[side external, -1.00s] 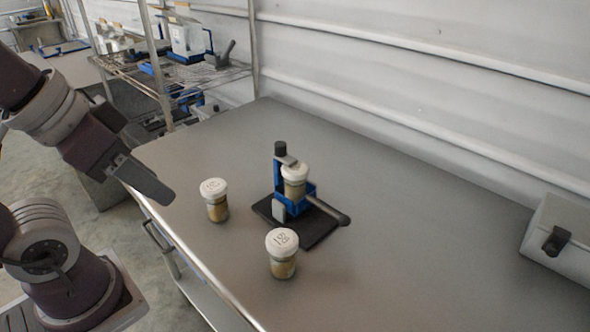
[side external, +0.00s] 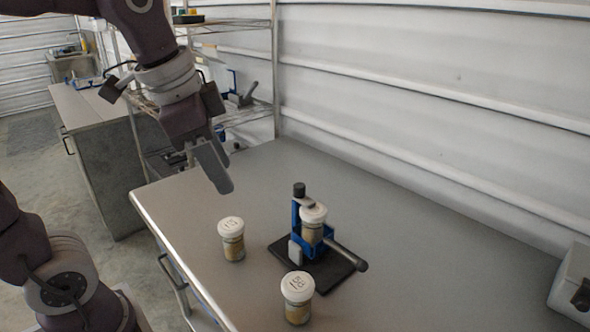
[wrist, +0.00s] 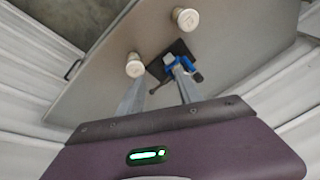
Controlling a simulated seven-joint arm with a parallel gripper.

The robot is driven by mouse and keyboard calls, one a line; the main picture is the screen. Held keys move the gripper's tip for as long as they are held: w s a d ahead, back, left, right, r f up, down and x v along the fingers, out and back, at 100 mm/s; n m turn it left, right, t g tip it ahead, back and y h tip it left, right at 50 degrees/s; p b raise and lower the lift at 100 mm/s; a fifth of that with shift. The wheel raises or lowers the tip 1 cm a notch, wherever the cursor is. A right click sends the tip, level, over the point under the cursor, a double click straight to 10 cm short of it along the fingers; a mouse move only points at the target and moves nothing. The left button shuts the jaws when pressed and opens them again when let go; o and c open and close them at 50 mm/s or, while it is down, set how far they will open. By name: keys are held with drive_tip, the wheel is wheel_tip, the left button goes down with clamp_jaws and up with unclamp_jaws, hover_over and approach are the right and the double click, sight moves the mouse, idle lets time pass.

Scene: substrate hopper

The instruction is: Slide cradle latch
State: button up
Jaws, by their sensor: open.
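The blue cradle (side external: 297,215) stands on a black base plate (side external: 338,275) on the table and also shows in the wrist view (wrist: 171,60). A white-lidded jar (side external: 312,228) sits upright in it. A grey arm under a black knob (side external: 299,189) reaches over the jar's lid. A grey bar with a dark end (side external: 347,256) sticks out at the lower right; I cannot tell which part is the latch. My gripper (side external: 222,188) is open and empty, above the table and left of the cradle, apart from it. Its two fingers (wrist: 160,78) point towards the cradle.
Two white-lidded jars stand loose on the table, one left of the cradle (side external: 232,240) and one in front (side external: 298,298). A grey box (side external: 574,285) is at the right edge. A wire shelf (side external: 235,85) stands behind.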

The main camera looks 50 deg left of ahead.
drive_tip(key=w+a+f+m+g, duration=0.1)
drive_tip(key=w+a+m, duration=0.15)
drive_tip(key=w, duration=0.35)
drive_tip(key=w+a+f+m+g, duration=0.1)
drive_tip(key=w+m, duration=0.3)
drive_tip(key=w, duration=0.2)
drive_tip(key=m+g, duration=0.2)
drive_tip(key=m, duration=0.4)
hover_over(299, 185)
wheel_tip(299, 185, down, 7)
drive_tip(key=shift+w+d+f, duration=0.1)
drive_tip(key=shift+f, duration=2.35)
drive_tip(key=c, duration=0.9)
